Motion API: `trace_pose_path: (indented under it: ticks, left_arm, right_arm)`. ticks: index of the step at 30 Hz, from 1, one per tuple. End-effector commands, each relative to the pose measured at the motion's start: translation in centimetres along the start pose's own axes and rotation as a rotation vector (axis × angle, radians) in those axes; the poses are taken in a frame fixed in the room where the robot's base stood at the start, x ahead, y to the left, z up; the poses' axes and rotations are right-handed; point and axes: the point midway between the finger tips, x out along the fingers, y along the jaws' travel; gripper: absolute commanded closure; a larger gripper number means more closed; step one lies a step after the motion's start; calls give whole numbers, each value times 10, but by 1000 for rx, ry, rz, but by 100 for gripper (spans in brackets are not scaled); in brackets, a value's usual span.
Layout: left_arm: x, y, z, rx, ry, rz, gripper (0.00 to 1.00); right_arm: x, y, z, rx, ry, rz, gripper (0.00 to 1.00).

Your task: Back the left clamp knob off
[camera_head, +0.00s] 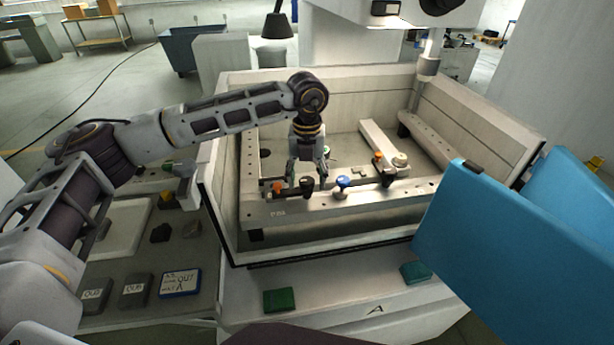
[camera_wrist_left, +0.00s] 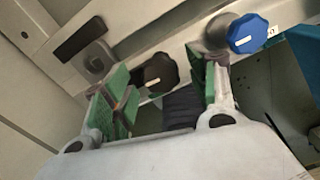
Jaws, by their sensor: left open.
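My left gripper (camera_head: 307,178) comes down from above over the near rail of the machine tank. It is open. A black knob (camera_head: 307,187) on the rail sits between its fingertips. In the left wrist view the same black knob (camera_wrist_left: 160,72), with a pale mark on it, lies between the green-padded fingers of the left gripper (camera_wrist_left: 163,80). I cannot tell whether either finger touches it. A blue knob (camera_head: 342,182) stands just right of it, and also shows in the left wrist view (camera_wrist_left: 248,33). My right gripper is not in view.
An orange knob (camera_head: 277,187) stands left of the black one on the rail. The tank wall (camera_head: 225,215) surrounds the rail. A large blue panel (camera_head: 490,230) fills the right foreground.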

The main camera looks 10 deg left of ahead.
Motion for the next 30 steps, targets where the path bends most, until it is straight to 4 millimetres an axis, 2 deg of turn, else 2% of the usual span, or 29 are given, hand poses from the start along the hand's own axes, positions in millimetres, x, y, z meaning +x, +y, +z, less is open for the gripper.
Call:
trace_pose_path:
  ticks: [4, 11, 17, 30]
  left_arm:
    - [0, 0, 0, 1, 1, 0, 42]
    - [-10, 0, 0, 1, 0, 0, 42]
    - [-33, -1, 0, 1, -2, -1, 42]
    - [-97, 0, 0, 1, -1, 0, 42]
  right_arm:
    - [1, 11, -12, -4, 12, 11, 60]
    - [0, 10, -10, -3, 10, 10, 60]
    - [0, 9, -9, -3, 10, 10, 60]
    - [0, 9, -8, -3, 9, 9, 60]
